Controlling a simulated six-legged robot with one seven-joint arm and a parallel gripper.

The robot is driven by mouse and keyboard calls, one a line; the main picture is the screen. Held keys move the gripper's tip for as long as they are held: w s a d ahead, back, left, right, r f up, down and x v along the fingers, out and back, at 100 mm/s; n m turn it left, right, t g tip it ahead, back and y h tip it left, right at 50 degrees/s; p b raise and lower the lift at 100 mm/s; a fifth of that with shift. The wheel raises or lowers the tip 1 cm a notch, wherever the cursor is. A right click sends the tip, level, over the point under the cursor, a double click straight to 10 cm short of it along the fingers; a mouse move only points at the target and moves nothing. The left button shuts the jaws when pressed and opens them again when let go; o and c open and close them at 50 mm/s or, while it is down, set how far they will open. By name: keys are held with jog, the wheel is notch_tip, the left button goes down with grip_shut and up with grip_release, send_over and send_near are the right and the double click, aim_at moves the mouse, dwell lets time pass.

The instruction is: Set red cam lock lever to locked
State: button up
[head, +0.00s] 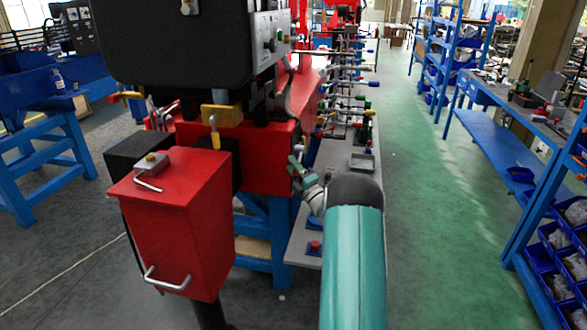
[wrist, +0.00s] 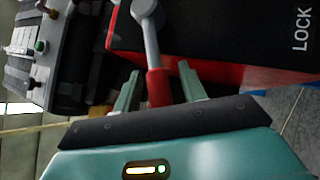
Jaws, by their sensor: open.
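The cam lock lever shows in the wrist view, with a grey arm and pivot and a red handle (wrist: 158,88). The handle lies between the two fingers of my open gripper (wrist: 159,72), with visible gaps on both sides. The lever is mounted by a black panel (wrist: 235,28) with a red edge, and white LOCK lettering (wrist: 303,28) is on that panel, right of the lever. In the head view my gripper (head: 296,167) is at the right side of the red stand block (head: 268,160). I cannot make out the lever there.
A red box with metal handles (head: 180,215) stands front left. A large black case (head: 170,45) is above the block. A grey bench (head: 345,160) with racks of coloured handles is beyond my gripper. Blue shelving (head: 500,125) lines the right; the green floor between is clear.

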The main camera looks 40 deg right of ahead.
jog(key=v, duration=1.3)
jog(key=shift+s, duration=0.45)
jog(key=shift+f, duration=0.1)
